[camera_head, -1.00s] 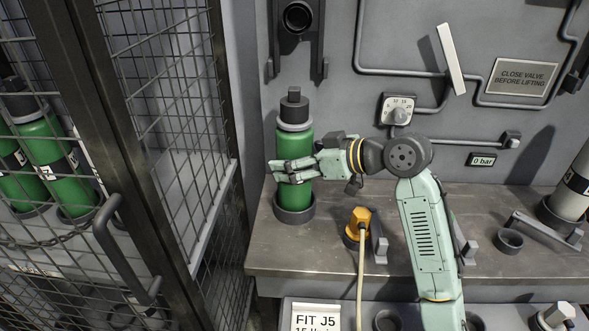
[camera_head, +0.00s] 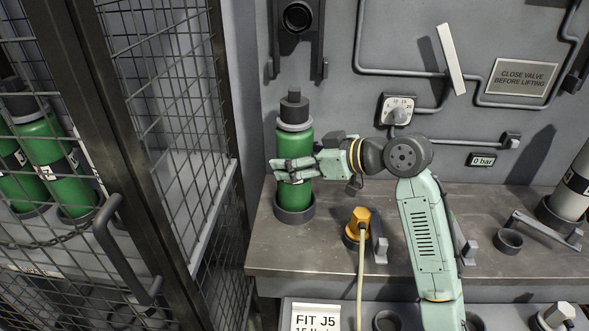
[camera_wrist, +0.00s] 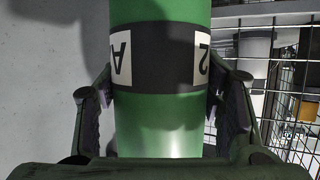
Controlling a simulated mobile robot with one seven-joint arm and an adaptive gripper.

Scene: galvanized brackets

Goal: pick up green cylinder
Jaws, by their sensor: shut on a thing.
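The green cylinder (camera_head: 294,146) has a dark cap and a grey collar. It stands upright with its foot in a dark round socket (camera_head: 294,212) on the metal bench. My gripper (camera_head: 290,170) comes from the right and is shut around the middle of the cylinder. In the wrist view the cylinder (camera_wrist: 160,125) fills the centre, with a dark band and white labels. The gripper's fingers (camera_wrist: 160,105) sit on both of its sides.
A mesh cage (camera_head: 165,100) with more green cylinders (camera_head: 45,165) stands at left. An orange fitting (camera_head: 358,222) with a hose is on the bench (camera_head: 325,245). A wall bracket (camera_head: 297,45) hangs above the cylinder. A pale cylinder (camera_head: 575,190) stands at far right.

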